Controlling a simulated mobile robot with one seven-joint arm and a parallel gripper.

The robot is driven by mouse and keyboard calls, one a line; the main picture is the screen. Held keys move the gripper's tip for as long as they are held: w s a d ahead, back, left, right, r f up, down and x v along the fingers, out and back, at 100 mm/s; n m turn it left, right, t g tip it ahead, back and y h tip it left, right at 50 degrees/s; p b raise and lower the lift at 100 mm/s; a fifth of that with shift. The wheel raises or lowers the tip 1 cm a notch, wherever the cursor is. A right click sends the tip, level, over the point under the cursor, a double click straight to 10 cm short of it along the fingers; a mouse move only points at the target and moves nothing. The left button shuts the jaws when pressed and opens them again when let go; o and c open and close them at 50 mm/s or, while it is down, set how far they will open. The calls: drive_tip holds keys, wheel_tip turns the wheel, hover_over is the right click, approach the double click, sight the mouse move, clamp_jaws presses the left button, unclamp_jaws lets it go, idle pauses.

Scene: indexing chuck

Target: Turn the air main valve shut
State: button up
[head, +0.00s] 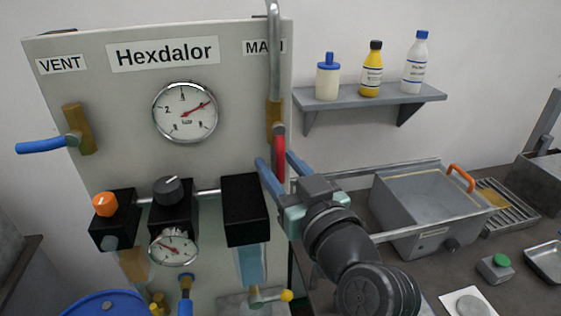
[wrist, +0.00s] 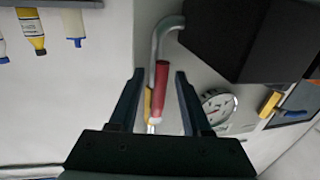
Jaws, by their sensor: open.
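The main valve is at the right edge of the grey panel, under the partly covered MAIN label (head: 263,47). Its red handle (head: 280,160) points down, roughly in line with the grey pipe (head: 274,50) and brass body (head: 273,115). My gripper (head: 275,157) is open at the handle, one blue finger on each side in the picture. In the wrist view the red handle (wrist: 160,90) shows between the two dark fingers (wrist: 160,72), with a visible gap to each. I cannot tell whether the fingertips reach its depth.
The vent valve's blue handle (head: 42,146) points left. A pressure gauge (head: 185,112) sits mid-panel. A black block (head: 245,208) is just left of my gripper. A shelf (head: 370,97) with bottles is at right, above a grey bin (head: 425,215).

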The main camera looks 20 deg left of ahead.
clamp_jaws()
idle(1.4)
